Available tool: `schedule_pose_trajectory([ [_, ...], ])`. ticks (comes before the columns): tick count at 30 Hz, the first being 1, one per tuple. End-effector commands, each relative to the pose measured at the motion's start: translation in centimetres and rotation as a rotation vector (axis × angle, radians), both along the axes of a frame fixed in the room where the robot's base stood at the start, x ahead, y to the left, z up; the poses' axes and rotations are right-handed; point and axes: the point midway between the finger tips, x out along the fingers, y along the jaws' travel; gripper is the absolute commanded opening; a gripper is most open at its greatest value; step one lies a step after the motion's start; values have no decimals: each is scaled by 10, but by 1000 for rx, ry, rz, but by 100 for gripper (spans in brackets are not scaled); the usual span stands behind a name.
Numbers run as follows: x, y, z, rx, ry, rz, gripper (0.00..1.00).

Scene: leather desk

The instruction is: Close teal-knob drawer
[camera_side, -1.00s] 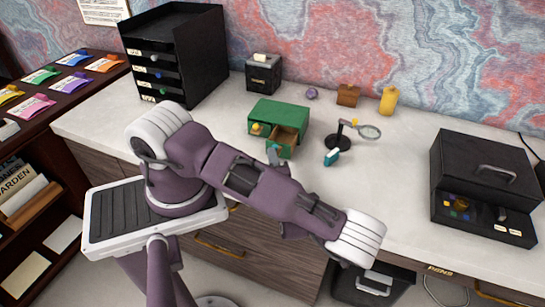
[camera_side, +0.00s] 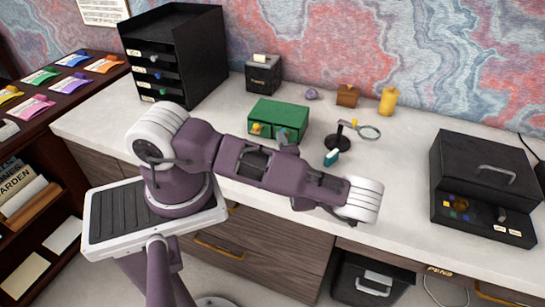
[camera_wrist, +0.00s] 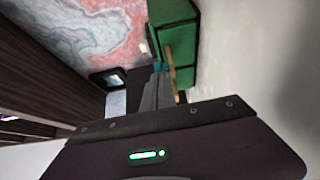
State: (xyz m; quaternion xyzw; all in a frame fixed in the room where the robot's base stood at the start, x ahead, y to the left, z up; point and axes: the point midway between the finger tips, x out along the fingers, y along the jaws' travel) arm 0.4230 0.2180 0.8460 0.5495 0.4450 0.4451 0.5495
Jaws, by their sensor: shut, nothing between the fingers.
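The small green drawer box (camera_side: 279,112) stands on the desk, and its left drawer has a yellow knob (camera_side: 256,128). The right drawer's front now looks level or nearly level with the box; my gripper partly covers it. My gripper (camera_side: 284,138) is shut and empty, right at the front of this drawer. In the wrist view, the shut fingers (camera_wrist: 152,92) reach toward the green box (camera_wrist: 176,30), with a bit of teal, likely the knob (camera_wrist: 160,67), by their tips. A tan strip shows beside the fingers. I cannot tell if a small gap is left.
A magnifier on a stand (camera_side: 368,132) and a small teal object (camera_side: 331,157) stand just right of the box. A black file tower (camera_side: 178,55) is at back left, a black case (camera_side: 485,190) at right. Bare desk lies between the magnifier and the case.

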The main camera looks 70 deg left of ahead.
Motion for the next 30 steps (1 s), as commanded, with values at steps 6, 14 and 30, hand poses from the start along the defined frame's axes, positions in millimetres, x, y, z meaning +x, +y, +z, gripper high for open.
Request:
schedule_pose_trajectory([
  [6, -32, -21, 0, 1, 4, -1, 0],
  [14, -47, -92, 0, -3, -1, -3, 0],
  [30, -74, -173, 84, -452, -767, 583, 0],
])
